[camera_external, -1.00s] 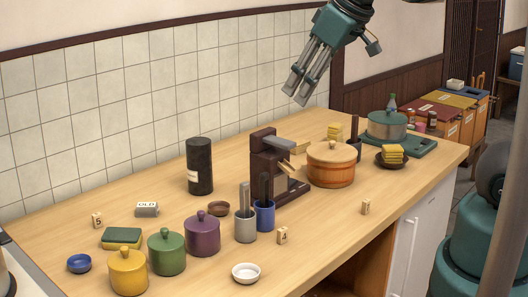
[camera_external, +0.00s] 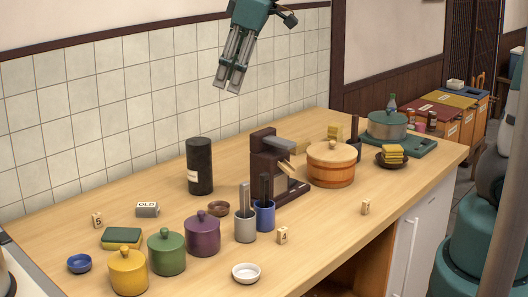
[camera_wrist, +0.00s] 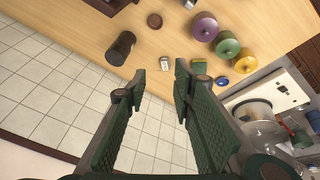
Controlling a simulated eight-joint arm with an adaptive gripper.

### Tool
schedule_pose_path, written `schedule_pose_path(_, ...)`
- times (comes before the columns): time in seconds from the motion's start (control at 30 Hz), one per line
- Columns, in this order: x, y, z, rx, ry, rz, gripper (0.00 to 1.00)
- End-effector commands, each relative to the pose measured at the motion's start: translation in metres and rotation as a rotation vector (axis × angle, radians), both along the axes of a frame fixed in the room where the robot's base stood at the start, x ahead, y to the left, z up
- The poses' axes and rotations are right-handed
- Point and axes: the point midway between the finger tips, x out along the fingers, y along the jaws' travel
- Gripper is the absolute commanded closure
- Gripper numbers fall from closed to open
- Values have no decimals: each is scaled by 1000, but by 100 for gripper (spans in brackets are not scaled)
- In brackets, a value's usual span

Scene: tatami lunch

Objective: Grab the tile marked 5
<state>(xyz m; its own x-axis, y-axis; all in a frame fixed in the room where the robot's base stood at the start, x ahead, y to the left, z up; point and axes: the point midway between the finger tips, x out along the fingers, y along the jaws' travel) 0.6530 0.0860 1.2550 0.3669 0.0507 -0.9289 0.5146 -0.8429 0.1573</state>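The tile marked 5 (camera_external: 97,220) is a small light wooden block standing upright at the left of the counter, near the tiled wall. I cannot make it out in the wrist view, where a finger may hide it. My gripper (camera_external: 230,88) is high above the counter in front of the wall tiles, far up and to the right of the tile. In the wrist view my gripper (camera_wrist: 160,74) shows its two fingers apart with nothing between them.
A grey box marked OLD (camera_external: 147,209) and a green-yellow sponge (camera_external: 121,238) are near the tile. A blue bowl (camera_external: 79,263), yellow pot (camera_external: 128,272) and green pot (camera_external: 167,252) stand in front. A black canister (camera_external: 199,167) stands tall. Another tile (camera_external: 282,235) reads 4.

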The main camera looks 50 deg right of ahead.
Motion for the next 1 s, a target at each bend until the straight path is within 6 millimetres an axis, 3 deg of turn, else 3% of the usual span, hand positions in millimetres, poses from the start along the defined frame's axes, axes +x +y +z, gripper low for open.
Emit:
schedule_pose_path(0.57, 91, 53, -31, -71, 85, 220, 74)
schedule_pose_path(1.0, 154, 99, -73, -119, 149, 389, 74)
